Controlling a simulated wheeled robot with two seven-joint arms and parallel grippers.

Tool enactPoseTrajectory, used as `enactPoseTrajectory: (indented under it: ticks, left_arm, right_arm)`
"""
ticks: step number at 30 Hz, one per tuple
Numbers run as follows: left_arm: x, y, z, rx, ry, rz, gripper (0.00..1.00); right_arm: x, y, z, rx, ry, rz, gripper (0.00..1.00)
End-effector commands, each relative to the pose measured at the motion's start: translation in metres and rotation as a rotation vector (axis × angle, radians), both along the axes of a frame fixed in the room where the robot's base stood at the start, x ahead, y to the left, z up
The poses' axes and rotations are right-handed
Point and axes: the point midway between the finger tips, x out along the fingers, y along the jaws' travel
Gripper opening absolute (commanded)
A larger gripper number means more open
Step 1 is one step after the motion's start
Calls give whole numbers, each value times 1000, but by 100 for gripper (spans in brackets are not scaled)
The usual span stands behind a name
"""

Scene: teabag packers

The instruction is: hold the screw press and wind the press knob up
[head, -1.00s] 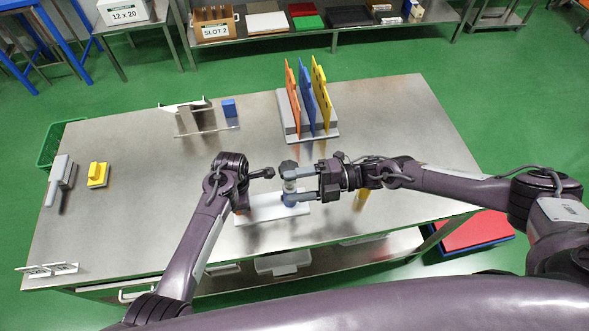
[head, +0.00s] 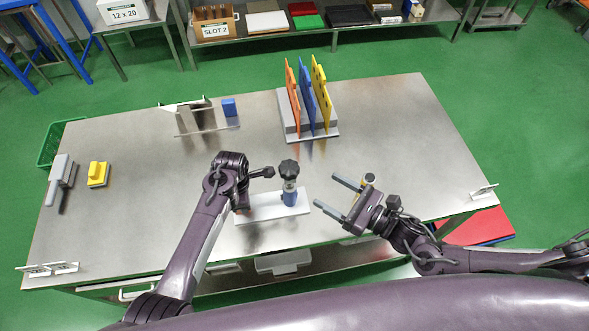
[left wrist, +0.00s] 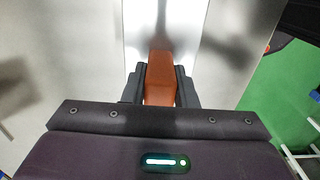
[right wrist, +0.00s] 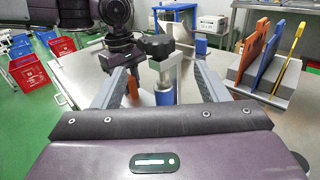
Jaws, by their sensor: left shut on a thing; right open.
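The screw press stands on a white base plate (head: 262,210), with a black lobed press knob (head: 289,167) on top and a blue cup-like part (head: 290,199) below it. My left gripper (head: 241,206) is at the plate's left end, shut on an orange handle (left wrist: 160,80); its fingers are largely hidden in the head view. My right gripper (head: 326,190) is open and empty, to the right of the press and apart from it. In the right wrist view the knob (right wrist: 157,46) and blue part (right wrist: 163,97) show between the spread fingers.
A rack with orange, blue and yellow boards (head: 322,95) stands behind the press. A metal stand (head: 203,120) with a blue block (head: 229,107) is at the back left. The table's right side is mostly clear.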

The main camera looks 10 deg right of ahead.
Motion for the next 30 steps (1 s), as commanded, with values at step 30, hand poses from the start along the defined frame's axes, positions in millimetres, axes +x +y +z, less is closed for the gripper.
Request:
enactPoseTrajectory:
  ticks: [30]
  left_arm:
    - [-1,0,-1,0,2,-1,0]
  right_arm:
    - [79,80,0,2,2,3,67]
